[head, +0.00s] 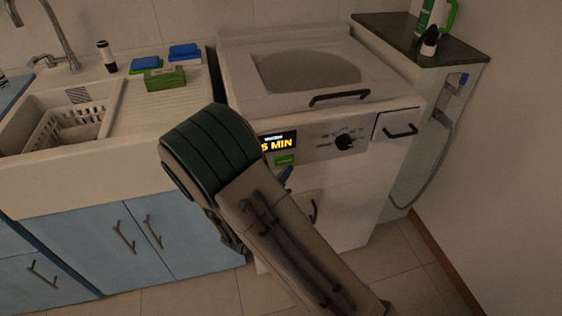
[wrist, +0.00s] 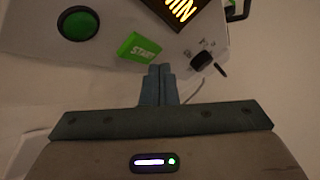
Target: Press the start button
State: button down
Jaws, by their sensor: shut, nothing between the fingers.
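A green START label (wrist: 140,47) is on the front panel of the white machine, just beyond my fingertips in the wrist view. It also shows in the head view (head: 285,160), below the display. A round dark green button (wrist: 78,24) with a black rim is to the left of the label in the wrist view. My arm hides that button in the head view. My gripper (wrist: 158,70) is shut and empty, its fingers below the label in the wrist view. In the head view the gripper's tip (head: 287,176) shows slightly beside my arm. I cannot tell whether it touches the panel.
The machine (head: 385,185) has a lit display (head: 279,143) reading MIN, a black dial (head: 344,142) and a drawer handle (head: 399,131). A sink basket (head: 70,128) and several sponges (head: 165,77) are at left. A dark shelf (head: 400,42) stands at right.

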jog(key=shift+w, duration=0.1)
jog(key=shift+w+a+p, duration=0.1)
jog(key=shift+w+p, duration=0.2)
jog(key=shift+w, duration=0.15)
jog(key=shift+w+a, duration=0.1)
jog(key=shift+w, duration=0.25)
dwell(0.7)
jog(key=shift+s, duration=0.15)
jog(key=shift+s+d+p, duration=0.2)
jog(key=shift+s+p, duration=0.2)
jog(key=shift+s, duration=0.25)
jog(key=shift+s+d+p, duration=0.15)
jog(key=shift+s+d, duration=0.1)
jog(key=shift+s, duration=0.55)
jog(key=shift+s+d+p, duration=0.15)
jog(key=shift+s+d, duration=0.05)
jog(key=shift+s, duration=0.6)
jog(key=shift+s+d+p, duration=0.15)
jog(key=shift+s+d, duration=0.1)
jog(key=shift+s, duration=0.55)
jog(key=shift+w+d, duration=0.1)
